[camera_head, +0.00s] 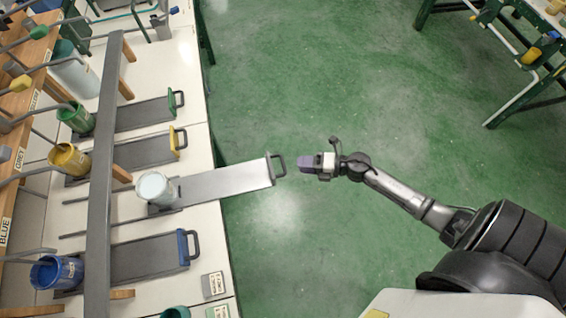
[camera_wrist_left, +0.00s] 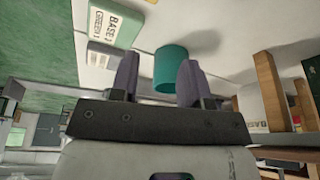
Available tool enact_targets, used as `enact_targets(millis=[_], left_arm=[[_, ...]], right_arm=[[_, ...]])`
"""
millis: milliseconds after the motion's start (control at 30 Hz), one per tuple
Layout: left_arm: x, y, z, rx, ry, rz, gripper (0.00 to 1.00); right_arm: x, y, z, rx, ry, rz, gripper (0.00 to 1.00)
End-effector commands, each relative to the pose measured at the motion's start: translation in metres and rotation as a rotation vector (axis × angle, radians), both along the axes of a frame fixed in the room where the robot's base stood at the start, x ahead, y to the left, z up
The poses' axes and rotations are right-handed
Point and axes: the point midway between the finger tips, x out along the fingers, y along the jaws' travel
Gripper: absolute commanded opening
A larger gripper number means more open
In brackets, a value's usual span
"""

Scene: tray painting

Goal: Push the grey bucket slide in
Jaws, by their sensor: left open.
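The grey slide (camera_head: 225,183) is drawn out past the table edge in the head view, with its dark handle (camera_head: 277,166) over the floor. A bucket of pale paint (camera_head: 155,188) stands on its inner end. My right gripper (camera_head: 303,163) is just right of the handle, with a small gap between them. Its purple fingers overlap from this angle, so their opening is unclear. My left gripper (camera_wrist_left: 157,77) shows only in the left wrist view. It is open, with a teal cylinder (camera_wrist_left: 171,66) beyond and between its fingers, apart from them.
The green-handled slide (camera_head: 140,115), yellow-handled slide (camera_head: 145,150) and blue-handled slide (camera_head: 150,257) sit within the table, with their buckets. A long grey bar (camera_head: 101,170) runs above the slides. Labelled blocks (camera_head: 213,285) lie at the front edge. The green floor right of the table is clear.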

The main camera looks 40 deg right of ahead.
Motion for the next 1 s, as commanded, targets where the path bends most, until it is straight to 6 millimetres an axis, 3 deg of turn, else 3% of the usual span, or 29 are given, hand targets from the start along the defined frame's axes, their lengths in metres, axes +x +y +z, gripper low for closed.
enact_targets(millis=[200,400,933,1000], left_arm=[[0.001,-0.001,-0.001,-0.005,-0.001,0.003,0.43],[0.001,-0.001,-0.002,-0.003,-0.002,0.001,0.43],[0.001,0.003,-0.003,0.01,-0.001,-0.007,0.43],[0.001,0.002,-0.003,0.009,-0.001,-0.006,0.43]], right_arm=[[0.03,0.023,-0.008,0.001,0.0,-0.001,0.38],[0.046,0.036,-0.012,0.001,0.001,-0.001,0.38],[0.054,0.043,-0.014,0.0,0.001,-0.001,0.38],[0.054,0.043,-0.014,0.0,0.001,-0.001,0.32]])
